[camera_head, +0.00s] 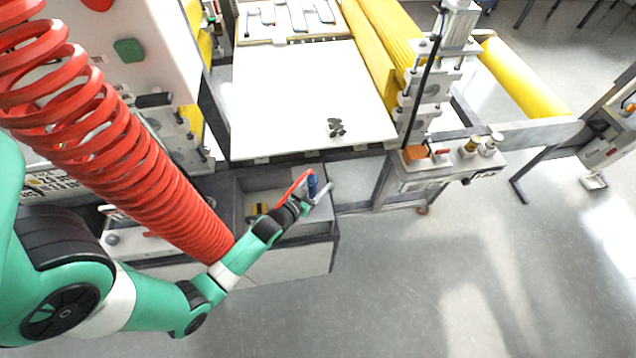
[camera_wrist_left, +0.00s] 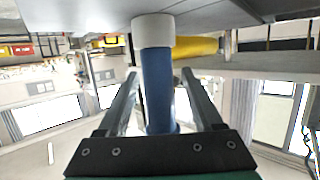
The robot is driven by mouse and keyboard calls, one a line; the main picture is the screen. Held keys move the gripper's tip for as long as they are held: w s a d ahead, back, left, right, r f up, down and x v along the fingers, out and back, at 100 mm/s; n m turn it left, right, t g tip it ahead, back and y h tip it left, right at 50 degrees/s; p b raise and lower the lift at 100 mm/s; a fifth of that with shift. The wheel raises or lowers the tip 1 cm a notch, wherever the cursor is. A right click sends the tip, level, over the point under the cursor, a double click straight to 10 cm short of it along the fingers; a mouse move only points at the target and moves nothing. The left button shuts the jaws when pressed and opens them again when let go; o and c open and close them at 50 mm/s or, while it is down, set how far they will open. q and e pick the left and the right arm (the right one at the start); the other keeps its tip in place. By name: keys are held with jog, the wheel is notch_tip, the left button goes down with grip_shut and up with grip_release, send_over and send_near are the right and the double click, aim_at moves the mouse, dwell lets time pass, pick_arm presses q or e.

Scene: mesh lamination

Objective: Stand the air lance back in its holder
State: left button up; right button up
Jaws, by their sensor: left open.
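The air lance shows as a blue handle (camera_head: 312,184) at the front right corner of the grey tray below the white table. In the left wrist view the blue shaft (camera_wrist_left: 158,95) with a white collar (camera_wrist_left: 154,31) stands between my fingers. My left gripper (camera_head: 306,195) is open, one finger on each side of the shaft. Narrow gaps show beside the shaft, and I cannot tell whether a finger touches it. The handle looks roughly upright. I cannot make out the holder or whether the lance is seated in it. My right gripper is not in view.
The grey tray (camera_head: 235,196) holds a yellow and black item (camera_head: 257,209). A white table (camera_head: 300,90) with a small metal part (camera_head: 336,127) lies behind. Yellow rollers (camera_head: 525,80) stand at right; the floor in front is clear.

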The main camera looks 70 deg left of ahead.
pick_arm(q)
jog(key=shift+w+a, duration=0.1)
jog(key=shift+w, duration=0.1)
grip_shut()
jog(key=shift+r, duration=0.1)
notch_tip(320, 180, up, 7)
jog(key=p, duration=0.6)
jog(key=shift+p, duration=0.35)
dwell(0.4)
jog(key=shift+r, duration=0.1)
